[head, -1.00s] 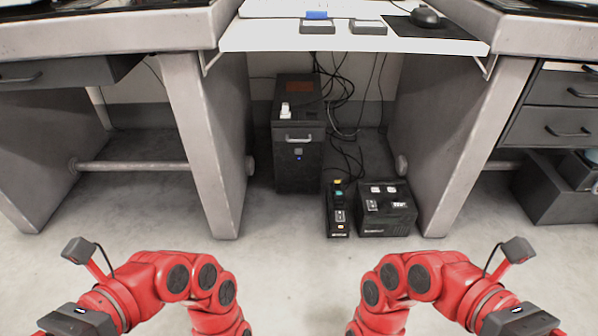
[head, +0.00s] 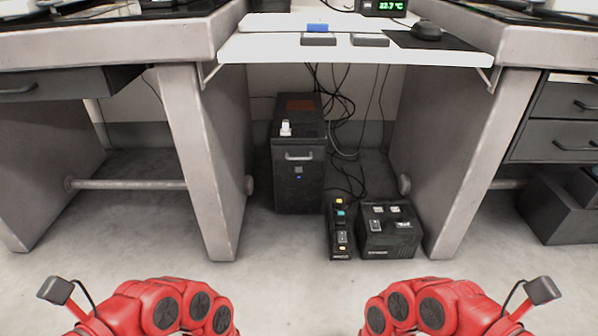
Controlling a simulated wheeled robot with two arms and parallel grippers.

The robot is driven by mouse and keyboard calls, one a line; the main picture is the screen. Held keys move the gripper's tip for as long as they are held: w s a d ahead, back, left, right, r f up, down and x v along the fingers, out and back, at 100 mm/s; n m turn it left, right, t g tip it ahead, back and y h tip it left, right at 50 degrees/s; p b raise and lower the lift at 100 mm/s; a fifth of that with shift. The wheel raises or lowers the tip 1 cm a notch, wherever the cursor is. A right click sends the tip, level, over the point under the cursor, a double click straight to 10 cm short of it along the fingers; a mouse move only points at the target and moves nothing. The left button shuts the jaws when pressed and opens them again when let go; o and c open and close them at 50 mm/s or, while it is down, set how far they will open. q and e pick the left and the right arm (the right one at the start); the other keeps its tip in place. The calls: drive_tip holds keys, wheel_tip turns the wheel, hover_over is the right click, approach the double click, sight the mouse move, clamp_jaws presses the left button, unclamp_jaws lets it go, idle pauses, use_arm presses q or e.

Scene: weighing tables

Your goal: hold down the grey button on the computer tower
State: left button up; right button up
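The black computer tower (head: 299,190) stands on the floor under the white shelf, between two grey table legs. My two red arms show at the bottom left and bottom right of the head view, well in front of the tower. Neither gripper's fingers can be seen. Nothing touches the button.
A black power strip (head: 341,230) and a black box (head: 390,232) stand on the floor right of the tower. Cables hang behind them. Table legs (head: 208,165) flank the tower, and the white shelf (head: 350,48) overhangs it. The floor in front is clear.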

use_arm(q)
clamp_jaws()
idle(1.4)
